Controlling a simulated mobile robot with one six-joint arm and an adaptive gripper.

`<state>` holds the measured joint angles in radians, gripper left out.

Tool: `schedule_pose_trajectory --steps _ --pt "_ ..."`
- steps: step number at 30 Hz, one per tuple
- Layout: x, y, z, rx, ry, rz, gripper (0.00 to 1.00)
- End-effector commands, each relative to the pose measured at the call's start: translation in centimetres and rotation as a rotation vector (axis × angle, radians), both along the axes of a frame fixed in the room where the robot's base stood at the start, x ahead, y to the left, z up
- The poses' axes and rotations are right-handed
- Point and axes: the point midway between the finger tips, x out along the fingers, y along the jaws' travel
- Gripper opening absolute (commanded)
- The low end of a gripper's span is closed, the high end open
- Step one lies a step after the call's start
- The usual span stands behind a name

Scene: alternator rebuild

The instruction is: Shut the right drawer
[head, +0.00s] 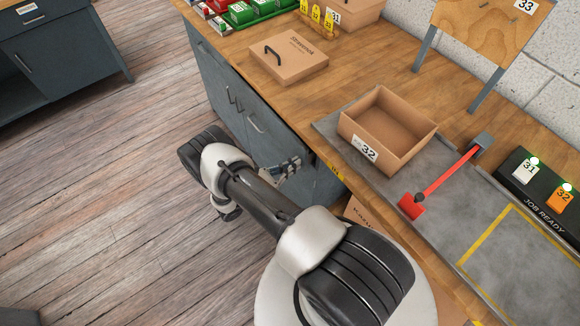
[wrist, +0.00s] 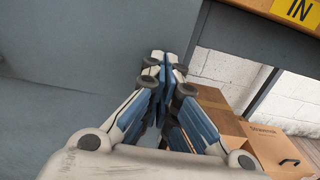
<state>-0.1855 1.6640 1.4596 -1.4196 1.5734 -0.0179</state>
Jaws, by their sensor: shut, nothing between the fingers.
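The grey cabinet under the wooden bench has two handles on its front in the head view. The right-hand front (head: 272,130), with its curved handle (head: 256,122), is the one nearer my gripper; I cannot tell whether this is the right drawer or how far it stands open. My gripper (head: 296,163) is low beside the cabinet's right end, below the bench edge. In the wrist view my gripper (wrist: 164,62) is shut and empty, its fingertips close to a plain grey panel (wrist: 70,60). Whether they touch it is unclear.
An open cardboard box (head: 388,128) marked 32 stands on the grey bench mat. A lidded carton (head: 288,57) lies further back. Cardboard boxes (wrist: 240,130) sit under the bench, right of my gripper. The wooden floor (head: 90,190) at left is clear.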

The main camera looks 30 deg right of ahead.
Motion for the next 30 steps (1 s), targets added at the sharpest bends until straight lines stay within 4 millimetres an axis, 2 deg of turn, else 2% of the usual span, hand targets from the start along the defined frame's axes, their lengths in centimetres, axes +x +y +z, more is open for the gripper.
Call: schedule_pose_trajectory --steps 5,12,15,26,30 --pt "0.0 -0.2 0.0 0.000 0.000 -0.001 0.00" --pt "0.1 -4.2 -0.2 0.000 -0.001 -0.005 0.00" --pt "0.2 -5.2 -0.1 0.000 -0.001 -0.002 0.00" --pt "0.3 -5.4 0.1 -0.002 -0.002 -0.002 0.00" --pt "0.4 -4.8 0.1 -0.003 -0.002 -0.001 0.00"
